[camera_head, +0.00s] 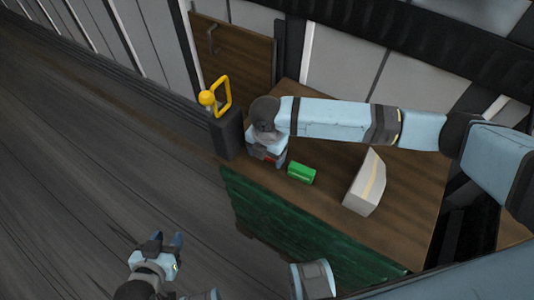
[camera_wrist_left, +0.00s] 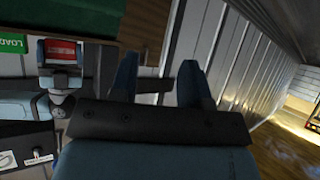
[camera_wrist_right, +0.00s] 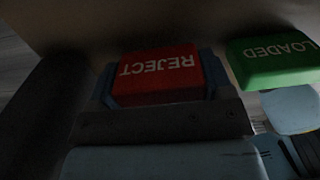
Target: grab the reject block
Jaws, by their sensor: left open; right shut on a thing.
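The red reject block (camera_wrist_right: 158,75), lettered REJECT, sits between the two fingers of my right gripper (camera_wrist_right: 157,88) in the right wrist view. The gripper is shut on it. In the head view, my right gripper (camera_head: 267,158) points down at the left end of the wooden table, and only a sliver of red shows there. I cannot tell whether the block touches the tabletop. My left gripper (camera_head: 166,240) is open and empty, low and left of the table; its spread fingers also show in the left wrist view (camera_wrist_left: 157,88).
A green block (camera_head: 301,173) lettered LOADED lies right of the right gripper. A pale wedge-shaped box (camera_head: 366,183) stands further right on the wooden table (camera_head: 408,205). A dark post (camera_head: 226,133) with a yellow handle (camera_head: 222,97) stands left. The floor at left is clear.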

